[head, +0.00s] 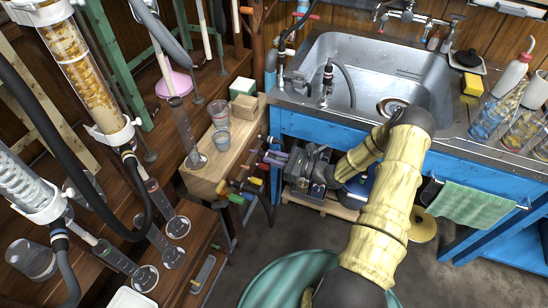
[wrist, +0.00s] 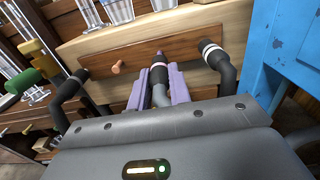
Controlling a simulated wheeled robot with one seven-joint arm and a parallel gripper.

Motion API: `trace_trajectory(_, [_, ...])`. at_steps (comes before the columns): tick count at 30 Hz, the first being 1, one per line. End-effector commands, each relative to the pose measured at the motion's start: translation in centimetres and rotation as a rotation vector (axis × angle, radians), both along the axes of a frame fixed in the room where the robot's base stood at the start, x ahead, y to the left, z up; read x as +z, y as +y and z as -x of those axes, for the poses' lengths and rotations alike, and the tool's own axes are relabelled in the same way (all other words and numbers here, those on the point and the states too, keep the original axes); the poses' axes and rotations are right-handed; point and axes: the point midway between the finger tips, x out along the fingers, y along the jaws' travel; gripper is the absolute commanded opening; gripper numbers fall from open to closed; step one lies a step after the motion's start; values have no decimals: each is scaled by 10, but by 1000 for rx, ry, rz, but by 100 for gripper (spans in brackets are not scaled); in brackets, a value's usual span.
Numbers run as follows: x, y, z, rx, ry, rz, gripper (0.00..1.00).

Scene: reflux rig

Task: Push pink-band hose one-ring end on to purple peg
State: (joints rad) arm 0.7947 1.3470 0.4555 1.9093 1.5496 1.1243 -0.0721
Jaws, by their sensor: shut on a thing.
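My gripper (wrist: 159,82) is shut on the black end of a hose (wrist: 158,73), between its two purple fingers. A pale pinkish band circles this hose end near its tip; I cannot count its rings. A purple peg (wrist: 159,53) shows just beyond the tip, in line with it, on a brown wooden rail (wrist: 188,47). I cannot tell whether the hose end touches or covers the peg's tip. In the head view, my gripper (head: 276,158) is low beside the wooden bench, and the hose end is too small to make out.
A blue cabinet (wrist: 285,55) is close on the right. Beakers (head: 221,115) stand on the bench.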

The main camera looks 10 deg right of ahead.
Motion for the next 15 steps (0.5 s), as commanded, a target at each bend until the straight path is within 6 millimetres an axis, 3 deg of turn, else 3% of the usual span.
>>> trace_trajectory(15, [1,10,-7,1,-1,0,0])
